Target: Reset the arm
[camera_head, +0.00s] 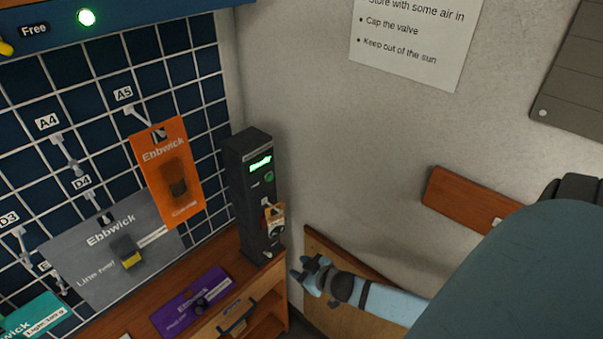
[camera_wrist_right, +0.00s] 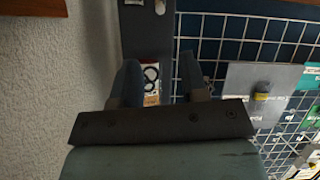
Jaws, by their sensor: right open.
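My right gripper (camera_head: 312,273) is at the lower middle of the head view, to the lower right of a dark upright tester box (camera_head: 240,185). It is open, and I see nothing held in it. In the right wrist view its two fingers (camera_wrist_right: 158,82) stand apart, with the lower part of the box and a small tag (camera_wrist_right: 151,78) visible beyond the gap. I cannot tell the exact distance to the box. My pale blue right forearm comes in from the right. My left gripper is not in view.
The box has a lit green display and stands on a wooden counter (camera_head: 225,268). A purple packet (camera_head: 190,300) lies there. An orange packet (camera_head: 168,175) and a grey one hang on the wire grid (camera_head: 185,65). A wooden wall board (camera_head: 465,198) is at right.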

